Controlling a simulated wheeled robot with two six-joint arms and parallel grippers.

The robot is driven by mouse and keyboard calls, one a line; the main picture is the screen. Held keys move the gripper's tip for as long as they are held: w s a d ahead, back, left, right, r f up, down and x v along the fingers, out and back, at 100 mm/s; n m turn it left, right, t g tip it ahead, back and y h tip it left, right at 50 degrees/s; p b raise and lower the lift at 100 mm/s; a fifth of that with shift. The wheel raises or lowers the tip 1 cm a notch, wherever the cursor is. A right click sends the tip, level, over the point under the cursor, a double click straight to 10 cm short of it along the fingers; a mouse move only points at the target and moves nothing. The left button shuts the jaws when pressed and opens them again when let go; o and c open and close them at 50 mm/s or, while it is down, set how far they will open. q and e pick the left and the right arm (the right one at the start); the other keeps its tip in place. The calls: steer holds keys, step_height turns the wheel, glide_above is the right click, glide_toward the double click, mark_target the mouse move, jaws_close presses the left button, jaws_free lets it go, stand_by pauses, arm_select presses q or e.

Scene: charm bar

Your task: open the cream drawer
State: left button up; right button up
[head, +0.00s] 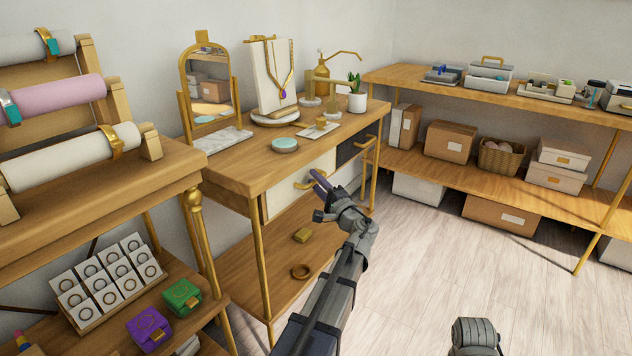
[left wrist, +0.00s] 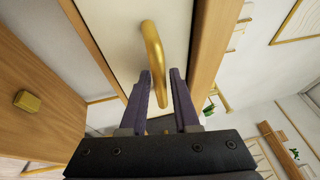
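The cream drawer (head: 284,195) is in the wooden table below its top, with its front seemingly flush. Its curved gold handle (head: 303,185) sits on the front. In the left wrist view the cream front (left wrist: 118,40) and gold handle (left wrist: 152,45) are close ahead. My left gripper (head: 316,182) is at the handle. Its two purple fingers (left wrist: 161,78) are open, and the handle's near end lies between them with a gap visible beside it. Whether a finger touches the handle I cannot tell.
A dark drawer (head: 352,148) is right of the cream one. A mirror (head: 210,88), necklace stand (head: 272,75) and plant (head: 356,98) stand on top. The floor (head: 440,260) is clear.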

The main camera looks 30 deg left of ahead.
arm_select(q)
jaws_close()
stand_by(1.3)
